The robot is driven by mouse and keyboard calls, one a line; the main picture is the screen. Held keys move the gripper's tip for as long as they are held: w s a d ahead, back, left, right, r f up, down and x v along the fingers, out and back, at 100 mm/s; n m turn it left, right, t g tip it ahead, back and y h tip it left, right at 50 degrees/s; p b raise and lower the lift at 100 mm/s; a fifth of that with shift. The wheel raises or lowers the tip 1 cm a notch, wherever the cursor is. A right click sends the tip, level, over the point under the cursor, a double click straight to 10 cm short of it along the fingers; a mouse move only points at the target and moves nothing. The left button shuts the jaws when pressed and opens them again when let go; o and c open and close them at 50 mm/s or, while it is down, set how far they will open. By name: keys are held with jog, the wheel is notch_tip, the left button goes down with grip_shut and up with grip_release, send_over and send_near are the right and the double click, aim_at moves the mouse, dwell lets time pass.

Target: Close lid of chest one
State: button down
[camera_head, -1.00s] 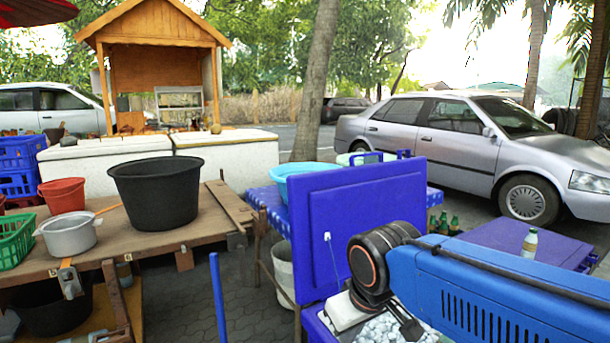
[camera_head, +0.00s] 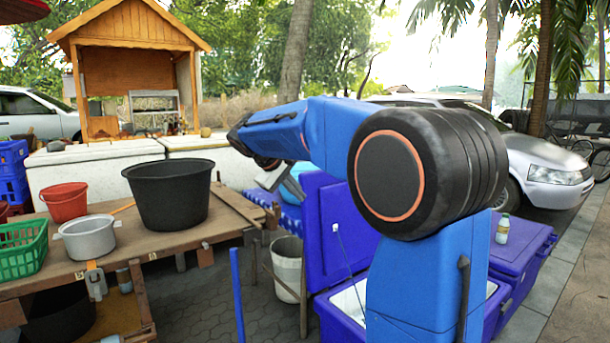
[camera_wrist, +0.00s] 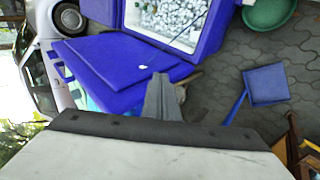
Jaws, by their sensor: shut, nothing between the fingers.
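The blue chest (camera_head: 341,310) stands open, with pale ice inside that also shows in the wrist view (camera_wrist: 165,18). Its blue lid (camera_head: 328,225) stands raised; my arm hides part of chest and lid. In the wrist view the lid (camera_wrist: 115,62) lies just left of my fingers. My gripper (camera_wrist: 164,84) is shut and empty, its tips overlapping the lid's edge in the picture; I cannot tell if they touch.
A closed blue chest (camera_head: 522,258) with a bottle (camera_head: 502,229) on top stands at the right. A wooden table (camera_head: 150,240) with a black tub (camera_head: 168,193) stands left. A white bucket (camera_head: 288,266) and a blue dustpan (camera_wrist: 266,85) are on the paving.

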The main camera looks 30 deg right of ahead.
jog(key=w+d+r+g+h, duration=0.1)
jog(key=w+d+h, duration=0.25)
jog(key=w, duration=0.75)
jog(key=w+d+r+g+h, duration=0.15)
jog(key=w+d, duration=0.35)
jog(key=w, duration=0.6)
jog(key=w+d+f+m+g+h, duration=0.1)
jog(key=w+f+h, duration=0.15)
jog(key=w, duration=0.45)
jog(key=w+d+f+m+g+h, duration=0.1)
jog(key=w+d+f+g+h, duration=0.15)
jog(key=w, duration=0.35)
jog(key=s+d, duration=0.5)
jog(key=d, duration=0.4)
jog(key=shift+d+m+t, duration=0.2)
jog(key=shift+m+t, duration=0.1)
jog(key=shift+s+f, duration=0.1)
jog(key=shift+s, duration=0.1)
